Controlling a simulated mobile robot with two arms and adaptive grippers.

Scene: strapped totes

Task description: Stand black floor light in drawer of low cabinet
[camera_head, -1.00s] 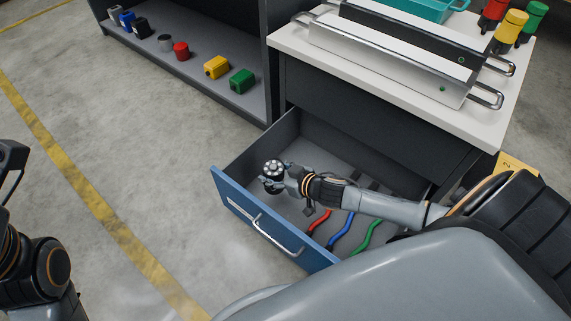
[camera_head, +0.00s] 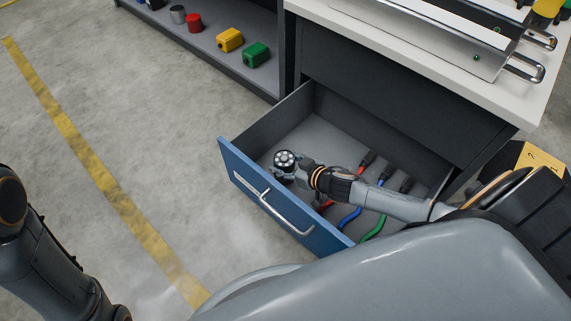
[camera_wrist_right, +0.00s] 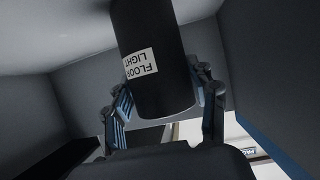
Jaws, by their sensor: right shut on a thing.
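The black floor light (camera_head: 285,159) is a dark cylinder with a ring of pale lamps on top. It stands roughly upright inside the open drawer (camera_head: 247,160) of the low cabinet, near its front left corner. My right gripper (camera_head: 290,174) is shut on it. In the right wrist view the light (camera_wrist_right: 153,85), with a white "FLOOR LIGHT" label, sits between the two fingers of the gripper (camera_wrist_right: 165,105). Whether its base touches the drawer floor is hidden. My left arm shows at the lower left, but its gripper is out of view.
Red (camera_head: 335,190), blue (camera_head: 350,219) and green (camera_head: 373,228) handled tools lie in the drawer, to the right of the light. The white cabinet top (camera_head: 440,60) overhangs behind. A shelf (camera_head: 262,82) with coloured blocks stands at the back left. The floor left of the drawer is clear.

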